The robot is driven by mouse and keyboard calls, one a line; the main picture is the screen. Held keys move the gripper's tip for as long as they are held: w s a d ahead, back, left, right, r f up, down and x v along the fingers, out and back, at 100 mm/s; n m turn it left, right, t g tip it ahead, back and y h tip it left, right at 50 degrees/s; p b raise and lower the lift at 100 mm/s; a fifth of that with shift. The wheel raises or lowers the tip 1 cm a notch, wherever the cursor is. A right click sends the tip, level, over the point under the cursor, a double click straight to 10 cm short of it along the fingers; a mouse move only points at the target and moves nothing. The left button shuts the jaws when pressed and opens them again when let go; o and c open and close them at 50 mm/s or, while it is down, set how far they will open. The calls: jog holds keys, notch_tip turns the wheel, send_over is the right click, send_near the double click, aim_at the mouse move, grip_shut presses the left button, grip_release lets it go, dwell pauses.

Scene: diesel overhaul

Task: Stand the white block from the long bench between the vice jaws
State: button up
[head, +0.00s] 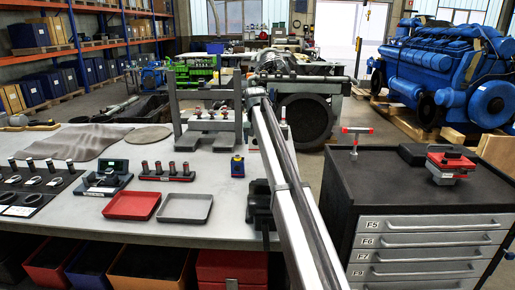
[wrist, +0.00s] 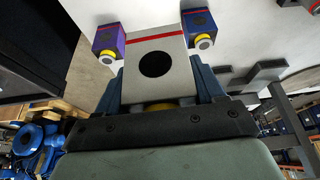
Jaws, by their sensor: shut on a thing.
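In the wrist view my gripper (wrist: 160,82) is shut on the white block (wrist: 152,45), with a blue finger on each side of it. The block has a red stripe near its far edge, a dark round spot on its face and a yellow part at its near end. In the head view my arm crosses the long bench (head: 130,222); I cannot make out my fingertips there. A dark vice (head: 260,208) is at the bench's front right edge, partly behind my arm. The gap between its jaws is not clear.
The wrist view shows a purple block (wrist: 107,42) and a blue block (wrist: 198,22) beyond the held one. On the bench are a blue-and-yellow block (head: 237,167), a red tray (head: 131,205) and a grey tray (head: 185,208). A drawer cabinet (head: 425,195) stands right.

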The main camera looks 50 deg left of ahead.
jog(key=s+d+r, duration=0.4)
jog(key=s+d, duration=0.4)
jog(key=d, duration=0.3)
send_near(267, 185)
jog(key=shift+w+a+r, duration=0.4)
jog(key=shift+a+r, duration=0.1)
jog(key=shift+r, duration=0.1)
jog(key=shift+f, duration=0.1)
jog(key=shift+f, duration=1.45)
jog(key=shift+f, duration=2.7)
dwell(0.9)
jog(key=o, duration=1.5)
jog(key=shift+o, duration=0.2)
